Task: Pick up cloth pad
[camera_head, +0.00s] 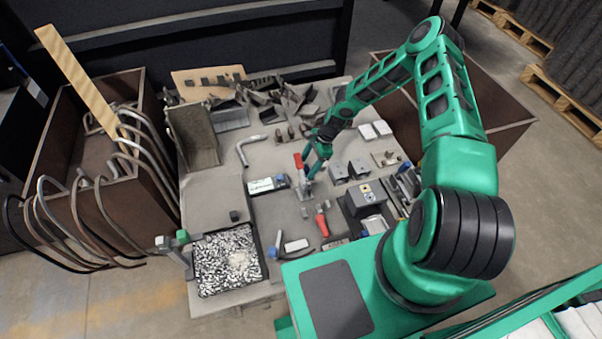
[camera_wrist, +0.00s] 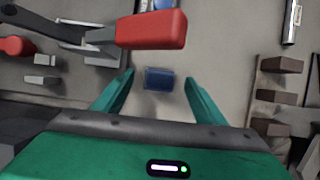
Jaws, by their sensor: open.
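A small dark-blue block-like piece (camera_wrist: 158,78) lies on the grey table between my finger tips in the wrist view. It may be the cloth pad, but I cannot tell for sure. My gripper (camera_wrist: 160,85) is open, its two green fingers on either side of the piece with gaps to both. I cannot tell how far above the table the fingers are. In the head view my gripper (camera_head: 308,176) is over the middle of the table, and the blue piece cannot be made out there.
A red-handled tool (camera_wrist: 150,30) lies just beyond the fingers in the wrist view. Brown blocks (camera_wrist: 280,95) are at right. In the head view, a tray of small bits (camera_head: 225,262) is at front left, metal scrap (camera_head: 265,93) behind, and brown bins flank the crowded table.

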